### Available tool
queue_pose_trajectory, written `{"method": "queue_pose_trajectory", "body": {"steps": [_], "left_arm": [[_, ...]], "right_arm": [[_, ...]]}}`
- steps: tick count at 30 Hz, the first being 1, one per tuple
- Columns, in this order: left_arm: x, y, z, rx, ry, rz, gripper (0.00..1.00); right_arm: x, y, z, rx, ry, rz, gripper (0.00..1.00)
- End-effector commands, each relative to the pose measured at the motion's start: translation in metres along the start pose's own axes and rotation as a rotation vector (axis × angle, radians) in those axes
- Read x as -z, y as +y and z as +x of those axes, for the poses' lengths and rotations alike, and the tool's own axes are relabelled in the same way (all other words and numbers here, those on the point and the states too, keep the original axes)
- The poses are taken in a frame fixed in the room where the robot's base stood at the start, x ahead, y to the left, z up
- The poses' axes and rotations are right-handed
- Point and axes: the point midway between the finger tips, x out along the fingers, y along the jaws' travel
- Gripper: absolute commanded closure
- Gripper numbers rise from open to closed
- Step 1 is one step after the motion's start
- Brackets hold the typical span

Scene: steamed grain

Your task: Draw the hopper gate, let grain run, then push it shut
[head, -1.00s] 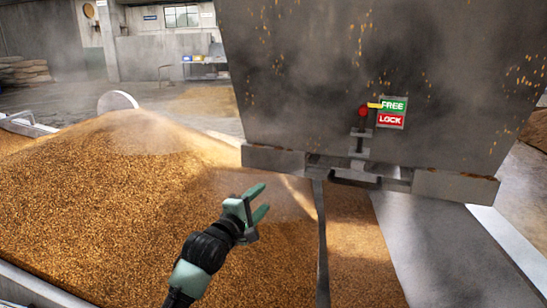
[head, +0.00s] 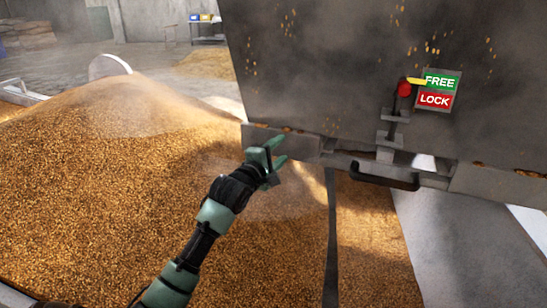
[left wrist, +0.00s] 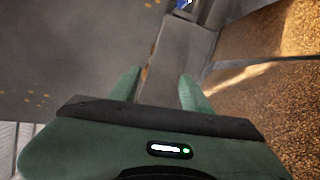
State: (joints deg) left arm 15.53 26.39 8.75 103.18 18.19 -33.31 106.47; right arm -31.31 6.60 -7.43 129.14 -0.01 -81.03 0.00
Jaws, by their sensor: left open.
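The grey hopper (head: 320,70) stands at the upper right, with a gate handle (head: 384,176), a dark bar, under its lower front edge. A latch with a red knob (head: 404,88) and a yellow pointer (head: 416,81) sits above the handle; the pointer is level with the green FREE label (head: 442,81), above the red LOCK label (head: 435,100). My left gripper (head: 275,155) is open and empty, in front of the hopper's lower left edge, left of the handle. Its fingers also show in the left wrist view (left wrist: 160,88). My right gripper is not in view.
A large heap of grain (head: 110,190) fills the left and middle. A narrow dark divider (head: 331,240) runs through the grain below the hopper. A bare grey surface (head: 450,240) lies at the lower right. A table (head: 207,30) stands far back.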

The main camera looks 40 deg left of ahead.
Motion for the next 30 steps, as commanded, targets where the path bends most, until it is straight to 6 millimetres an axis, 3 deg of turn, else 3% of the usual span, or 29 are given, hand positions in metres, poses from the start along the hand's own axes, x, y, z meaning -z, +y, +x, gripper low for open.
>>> {"method": "queue_pose_trajectory", "body": {"steps": [7,17,18,23,30], "left_arm": [[0.001,0.0,0.029,-0.001,0.0,0.001,0.52],[0.0,0.0,0.034,0.0,0.0,0.001,0.52],[0.0,0.0,0.034,0.0,0.0,0.001,0.55],[0.0,0.0,0.034,0.0,0.001,0.001,1.0],[0.0,0.0,0.034,0.0,0.0,0.001,1.0]], "right_arm": [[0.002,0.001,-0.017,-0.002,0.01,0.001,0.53],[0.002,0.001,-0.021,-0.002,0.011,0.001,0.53],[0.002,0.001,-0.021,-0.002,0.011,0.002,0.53],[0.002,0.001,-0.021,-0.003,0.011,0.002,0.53],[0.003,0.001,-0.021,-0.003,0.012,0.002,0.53]]}}
